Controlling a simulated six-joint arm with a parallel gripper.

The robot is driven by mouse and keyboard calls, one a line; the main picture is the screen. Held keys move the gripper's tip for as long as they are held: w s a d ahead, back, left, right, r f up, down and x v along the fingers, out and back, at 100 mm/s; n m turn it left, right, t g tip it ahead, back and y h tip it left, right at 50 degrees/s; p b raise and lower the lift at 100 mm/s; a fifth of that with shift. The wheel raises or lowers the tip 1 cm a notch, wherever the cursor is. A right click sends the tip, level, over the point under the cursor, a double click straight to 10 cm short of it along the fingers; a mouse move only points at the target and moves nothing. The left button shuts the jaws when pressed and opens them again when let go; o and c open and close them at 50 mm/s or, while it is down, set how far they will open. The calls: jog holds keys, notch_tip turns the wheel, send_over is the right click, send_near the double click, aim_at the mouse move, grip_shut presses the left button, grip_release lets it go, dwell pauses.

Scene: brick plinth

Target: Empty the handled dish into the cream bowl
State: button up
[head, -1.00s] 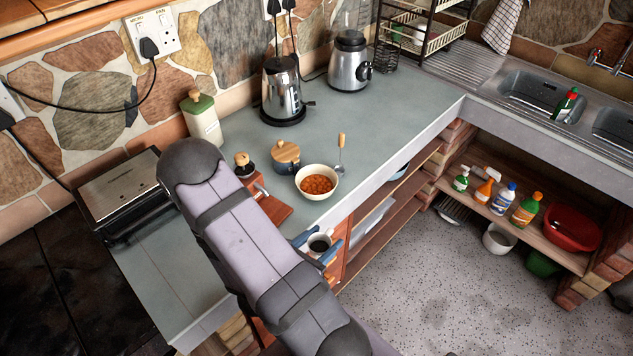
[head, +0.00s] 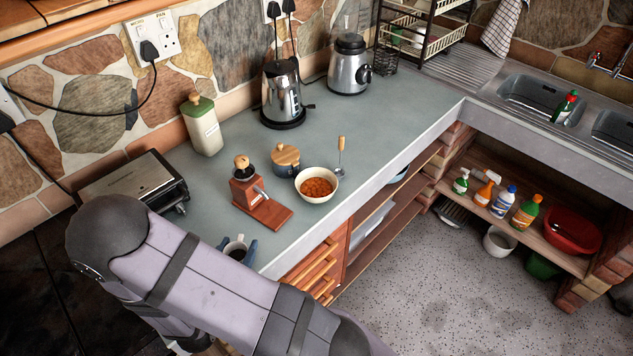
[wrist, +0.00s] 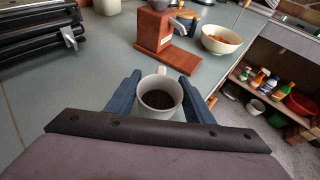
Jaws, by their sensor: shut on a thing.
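A white mug (head: 237,253), the handled dish, is held in my gripper (head: 238,247) over the front edge of the counter. In the wrist view the mug (wrist: 159,108) sits between the two blue fingers of my gripper (wrist: 160,92), which are shut on it. It looks about upright, with dark contents inside. The cream bowl (head: 316,199) stands on the counter to the right of my gripper and contains orange-red food. It also shows at the upper right of the wrist view (wrist: 220,47). The mug is apart from the bowl.
A wooden coffee grinder (head: 262,208) stands between mug and bowl. A wooden-lidded pot (head: 286,166) and a spoon (head: 341,160) flank the bowl. A grill press (head: 140,185) is at the left, a kettle (head: 282,95) behind. The counter's middle right is clear.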

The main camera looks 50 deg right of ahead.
jog(key=w+d+r+m+g+p, duration=0.1)
jog(key=w+d+r+p, duration=0.25)
jog(key=w, duration=0.35)
jog(key=w+d+r+h+p, duration=0.1)
jog(key=w+d+r+p, duration=0.1)
jog(key=w+r+p, duration=0.35)
jog(key=w+d+r+m+g+p, duration=0.1)
jog(key=w+d+r+p, duration=0.15)
jog(key=w, duration=0.65)
jog(key=s+d+m+g+b, duration=0.2)
jog(key=d, duration=0.5)
jog(key=s+d+f+m+g+h+b, duration=0.1)
jog(key=d+m+g+b, duration=0.1)
jog(key=d, duration=0.6)
jog(key=s+d+m+g+b, duration=0.2)
jog(key=d+g+b, duration=0.1)
jog(key=d, duration=0.5)
jog(key=shift+s+d+f+m+g+h+b, duration=0.25)
jog(key=shift+s+m+g+h+b, duration=0.1)
jog(key=shift+h+b, duration=0.1)
jog(key=shift+s+d+f, duration=0.2)
jog(key=shift+s+d, duration=0.2)
jog(key=shift+s, duration=0.15)
jog(key=shift+r+m, duration=0.1)
jog(key=shift+m, duration=0.15)
